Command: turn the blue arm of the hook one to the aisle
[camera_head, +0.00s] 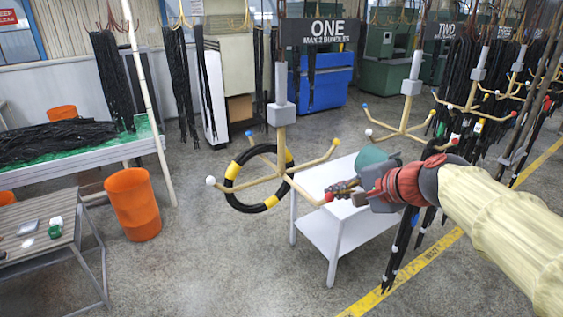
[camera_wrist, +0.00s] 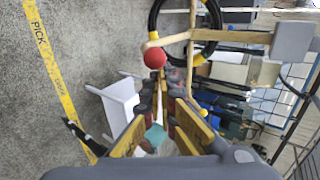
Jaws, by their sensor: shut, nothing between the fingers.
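Hook one hangs below the ONE sign (camera_head: 320,31), with a grey block (camera_head: 281,115) and several tan arms. Its blue-tipped arm (camera_head: 249,133) points to the back left, away from the yellow floor line. The white tip (camera_head: 210,181) points front left, the yellow tip (camera_head: 336,141) back right, the red tip (camera_head: 329,197) front right. A black hose ring with yellow bands (camera_head: 232,171) hangs on the hook. My gripper (camera_head: 338,190) is shut and empty, close beside the red tip. The wrist view shows the red ball (camera_wrist: 154,58) just beyond my fingertips (camera_wrist: 161,80); contact is unclear.
A white table (camera_head: 331,235) stands under my gripper. The yellow floor line (camera_head: 445,245) runs at right. Hook two (camera_head: 403,130) and more hose-laden hooks hang to the right. An orange bin (camera_head: 132,204) and benches are at left; floor between is free.

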